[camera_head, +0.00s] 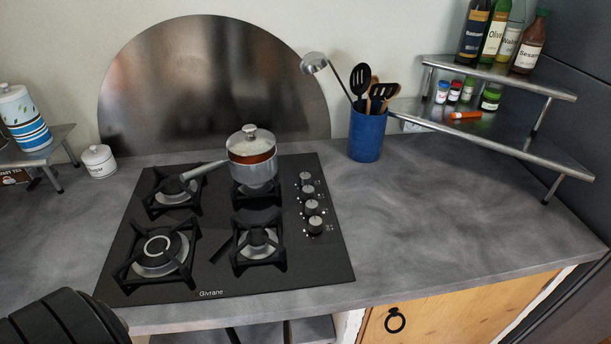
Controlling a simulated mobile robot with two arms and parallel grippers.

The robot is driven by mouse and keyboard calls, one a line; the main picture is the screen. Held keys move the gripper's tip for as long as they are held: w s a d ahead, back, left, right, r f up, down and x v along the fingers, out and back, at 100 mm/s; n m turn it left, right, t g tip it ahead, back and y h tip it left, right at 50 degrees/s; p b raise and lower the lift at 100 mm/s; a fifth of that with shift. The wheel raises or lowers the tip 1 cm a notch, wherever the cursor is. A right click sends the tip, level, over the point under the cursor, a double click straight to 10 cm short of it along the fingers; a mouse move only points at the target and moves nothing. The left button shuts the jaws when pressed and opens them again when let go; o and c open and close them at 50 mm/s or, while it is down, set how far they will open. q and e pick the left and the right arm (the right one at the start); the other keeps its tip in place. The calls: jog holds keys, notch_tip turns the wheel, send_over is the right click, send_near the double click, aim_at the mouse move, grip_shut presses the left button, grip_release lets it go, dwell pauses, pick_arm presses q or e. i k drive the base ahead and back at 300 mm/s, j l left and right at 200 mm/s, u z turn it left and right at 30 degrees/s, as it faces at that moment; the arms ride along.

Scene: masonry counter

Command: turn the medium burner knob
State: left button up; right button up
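A black gas cooktop (205,278) is set in the grey counter. Several silver knobs stand in a row along its right side: the rearmost knob (305,178), a second knob (308,191), a third knob (313,206) and the front knob (315,225). Their markings are too small to read, so I cannot tell which one is for the medium burner. The burners differ in size, and the front left burner (161,250) looks largest. A dark ribbed part at the lower left looks like my arm. Neither gripper shows.
A lidded saucepan (252,160) stands on the rear right burner, its handle pointing left. A blue utensil pot (366,135) stands behind and right of the knobs. A metal shelf (545,148) with bottles and jars is at the right. The counter right of the cooktop is clear.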

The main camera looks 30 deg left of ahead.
aim_at(304, 178)
jog(key=i+l+u, duration=0.15)
jog(key=l+u, duration=0.15)
jog(key=i+l+u, duration=0.25)
jog(key=l+u, duration=0.3)
jog(key=l, duration=0.15)
